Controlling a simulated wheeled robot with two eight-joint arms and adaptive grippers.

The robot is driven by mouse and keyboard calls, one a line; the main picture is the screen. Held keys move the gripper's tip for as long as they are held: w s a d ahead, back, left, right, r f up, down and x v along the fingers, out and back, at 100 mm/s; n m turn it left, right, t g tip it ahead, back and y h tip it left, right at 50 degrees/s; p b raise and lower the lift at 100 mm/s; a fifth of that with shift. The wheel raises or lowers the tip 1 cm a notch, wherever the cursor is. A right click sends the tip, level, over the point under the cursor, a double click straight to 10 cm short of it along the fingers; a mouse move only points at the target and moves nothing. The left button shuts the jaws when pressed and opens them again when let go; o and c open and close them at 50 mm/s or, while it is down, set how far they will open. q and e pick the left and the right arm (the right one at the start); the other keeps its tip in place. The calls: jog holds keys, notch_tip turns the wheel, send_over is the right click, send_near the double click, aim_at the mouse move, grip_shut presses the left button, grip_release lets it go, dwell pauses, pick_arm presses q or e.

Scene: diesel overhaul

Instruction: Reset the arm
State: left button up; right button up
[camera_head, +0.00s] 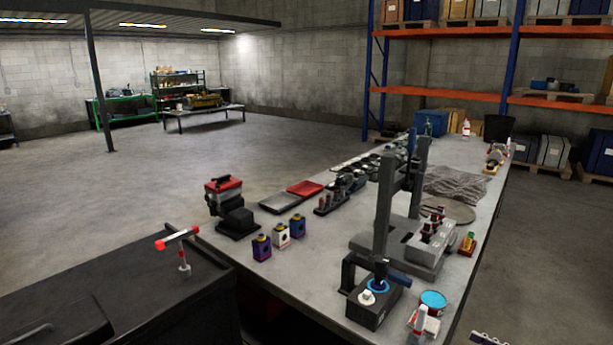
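Neither of my grippers can be made out in the head view, and no arm of mine is clearly seen. The long grey workbench (330,262) runs from the lower middle to the back right. On it stands a grey press-like frame (384,205) with a block on its base. In front of it is a dark block with a blue ring (378,285). A small dark and pale piece (490,338) is cut off by the bottom edge; I cannot tell what it is.
A black cabinet (150,290) with a red-ended T-handle tool (178,240) fills the lower left. Bottles (280,235), a red-topped device (224,195), a red tray (305,188) and a blue-topped can (433,300) stand on the bench.

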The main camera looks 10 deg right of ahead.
jog(key=w+a+f+m+g+h, duration=0.1)
jog(key=w+a+m+g+h, duration=0.35)
jog(key=a, duration=1.25)
jog(key=s+a+f+m+g+h, duration=0.2)
jog(key=s+a+f+m+h, duration=0.1)
jog(key=s+a+h, duration=0.4)
jog(key=s+a+f, duration=0.1)
jog(key=s+a, duration=0.2)
jog(key=a, duration=0.3)
jog(key=shift+m, duration=0.35)
